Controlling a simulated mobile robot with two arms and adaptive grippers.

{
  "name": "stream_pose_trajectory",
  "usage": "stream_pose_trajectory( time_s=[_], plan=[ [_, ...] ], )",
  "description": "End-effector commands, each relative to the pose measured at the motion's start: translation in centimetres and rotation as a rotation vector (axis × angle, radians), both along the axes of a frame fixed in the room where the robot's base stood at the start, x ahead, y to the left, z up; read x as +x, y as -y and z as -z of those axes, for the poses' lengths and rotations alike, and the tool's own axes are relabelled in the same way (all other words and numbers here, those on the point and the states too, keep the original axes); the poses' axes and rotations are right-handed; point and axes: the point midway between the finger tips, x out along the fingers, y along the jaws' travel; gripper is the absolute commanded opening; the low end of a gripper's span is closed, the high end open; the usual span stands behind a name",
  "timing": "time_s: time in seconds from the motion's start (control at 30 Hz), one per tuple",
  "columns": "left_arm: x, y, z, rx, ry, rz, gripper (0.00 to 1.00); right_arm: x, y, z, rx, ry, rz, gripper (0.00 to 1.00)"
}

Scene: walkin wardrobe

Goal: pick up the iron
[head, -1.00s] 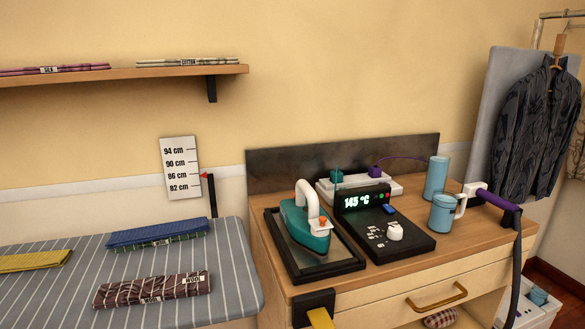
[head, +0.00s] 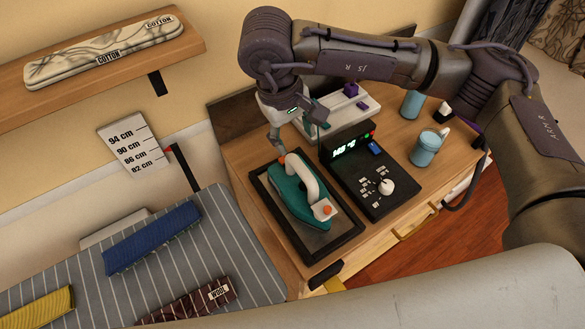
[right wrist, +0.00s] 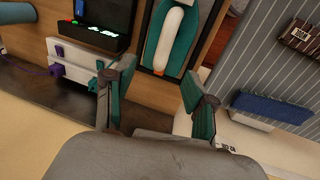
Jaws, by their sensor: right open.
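The iron (head: 290,199) has a teal body, a white handle and orange knobs. It lies in a black-rimmed tray (head: 333,250) on the wooden cabinet. My right gripper (head: 294,136) is open and empty, beyond the iron's far end and above the back of the cabinet top. In the right wrist view the iron (right wrist: 163,52) shows ahead of the spread fingers of my right gripper (right wrist: 160,80), apart from them. My left gripper is not in view.
A black control box (head: 372,185) with a lit display and white knob stands right of the tray. A power strip (head: 345,106) lies behind, and a blue mug (head: 424,150) stands to the right. A striped board (head: 200,235) with folded cloths is at left, below a shelf (head: 60,100).

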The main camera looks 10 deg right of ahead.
Motion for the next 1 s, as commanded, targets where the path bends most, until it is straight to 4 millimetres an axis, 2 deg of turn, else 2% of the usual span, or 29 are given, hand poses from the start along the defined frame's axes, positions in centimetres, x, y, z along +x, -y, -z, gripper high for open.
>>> stream_pose_trajectory(
  time_s=[0.3, 0.53, 0.77, 0.9, 1.0],
  plan=[
    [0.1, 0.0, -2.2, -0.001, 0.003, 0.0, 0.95, 0.2, 1.1, 5.9, 0.001, -0.008, 0.002, 0.56],
    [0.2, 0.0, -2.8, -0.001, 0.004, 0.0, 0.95, 0.3, 1.3, 7.6, 0.003, -0.006, 0.0, 0.56],
    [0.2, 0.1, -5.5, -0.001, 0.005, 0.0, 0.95, 0.2, 1.3, 10.3, 0.002, -0.011, 0.001, 0.56],
    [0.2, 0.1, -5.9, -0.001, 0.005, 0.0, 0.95, 0.5, 1.6, 12.2, 0.003, -0.006, 0.001, 0.56],
    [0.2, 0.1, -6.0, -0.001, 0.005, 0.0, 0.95, 0.5, 1.6, 12.7, 0.004, -0.005, -0.001, 0.56]
  ],
)
